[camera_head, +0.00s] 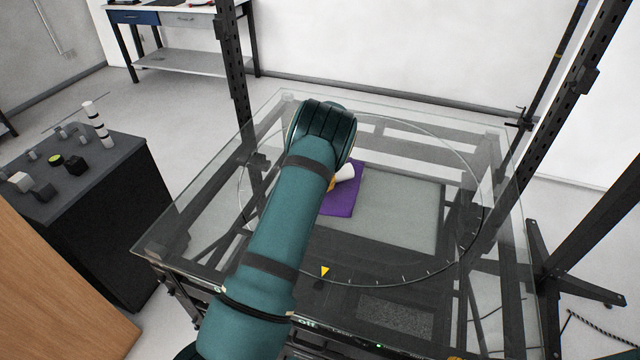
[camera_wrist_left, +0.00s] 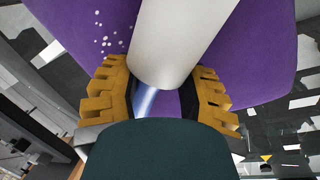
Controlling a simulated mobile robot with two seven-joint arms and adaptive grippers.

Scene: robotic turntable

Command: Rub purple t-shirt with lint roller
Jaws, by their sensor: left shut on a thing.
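The purple t-shirt (camera_head: 343,203) lies folded on a grey mat on the glass turntable, partly hidden by my left arm. White specks show on the t-shirt (camera_wrist_left: 93,28) in the left wrist view. The lint roller (camera_head: 346,173) shows as a white cylinder over the t-shirt. In the left wrist view, the white roller (camera_wrist_left: 172,45) stands between and just beyond the yellow fingers of my left gripper (camera_wrist_left: 160,100), which is shut on the lint roller. Its handle is mostly hidden. I cannot tell whether the roller touches the t-shirt. My right gripper is not in view.
The grey mat (camera_head: 405,215) has bare room right of the t-shirt. The glass table (camera_head: 510,160) is otherwise clear, with dark upright posts (camera_head: 235,80) around it. A dark cabinet (camera_head: 125,180) with several small objects stands at the left.

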